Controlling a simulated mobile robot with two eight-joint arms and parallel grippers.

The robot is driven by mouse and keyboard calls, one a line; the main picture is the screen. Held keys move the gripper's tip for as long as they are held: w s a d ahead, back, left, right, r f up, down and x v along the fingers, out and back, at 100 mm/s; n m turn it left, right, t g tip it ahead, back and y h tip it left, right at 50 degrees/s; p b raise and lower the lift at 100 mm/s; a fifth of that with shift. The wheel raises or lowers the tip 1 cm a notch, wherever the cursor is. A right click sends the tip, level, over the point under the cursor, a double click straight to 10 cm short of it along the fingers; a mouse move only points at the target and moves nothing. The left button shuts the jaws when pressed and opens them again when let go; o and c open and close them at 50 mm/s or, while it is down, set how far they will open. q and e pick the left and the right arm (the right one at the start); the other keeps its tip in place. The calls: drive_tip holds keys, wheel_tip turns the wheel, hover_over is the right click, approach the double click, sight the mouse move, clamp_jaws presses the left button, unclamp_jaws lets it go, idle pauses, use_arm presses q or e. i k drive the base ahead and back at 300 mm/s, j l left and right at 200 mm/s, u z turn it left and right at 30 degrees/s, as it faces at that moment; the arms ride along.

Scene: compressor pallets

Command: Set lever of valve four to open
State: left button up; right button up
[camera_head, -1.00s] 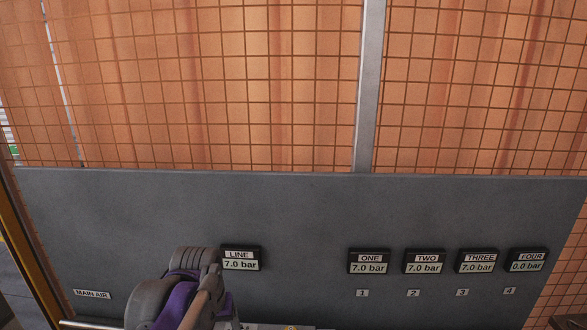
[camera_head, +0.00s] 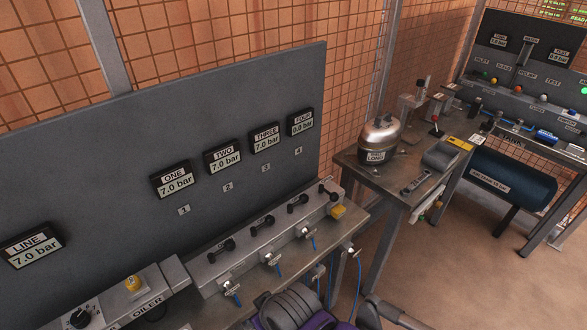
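The panel gauge marked FOUR (camera_head: 301,122) reads 0.0 bar. Below it, the small number 4 label (camera_head: 299,149) is on the grey panel. The valve box (camera_head: 265,247) on the bench carries a row of black levers. The lever at its right end, below label 4 (camera_head: 328,191), lies turned a different way from the lever under label 3 (camera_head: 297,204) and the others. A grey and purple part of one of my arms shows at the bottom edge. No gripper fingers are visible, and nothing touches the levers.
Gauges ONE (camera_head: 173,180), TWO (camera_head: 223,157), THREE (camera_head: 265,138) and LINE (camera_head: 31,246) each read 7.0 bar. Blue hoses hang in front. A metal vessel (camera_head: 380,141) stands on another bench, with a dark tank (camera_head: 510,178) beyond.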

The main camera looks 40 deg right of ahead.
sight(334, 196)
drive_tip(key=z, duration=1.8)
drive_tip(key=i+u, duration=0.25)
drive_tip(key=u, duration=0.25)
drive_tip(key=i+u, duration=0.2)
drive_tip(key=u, duration=0.3)
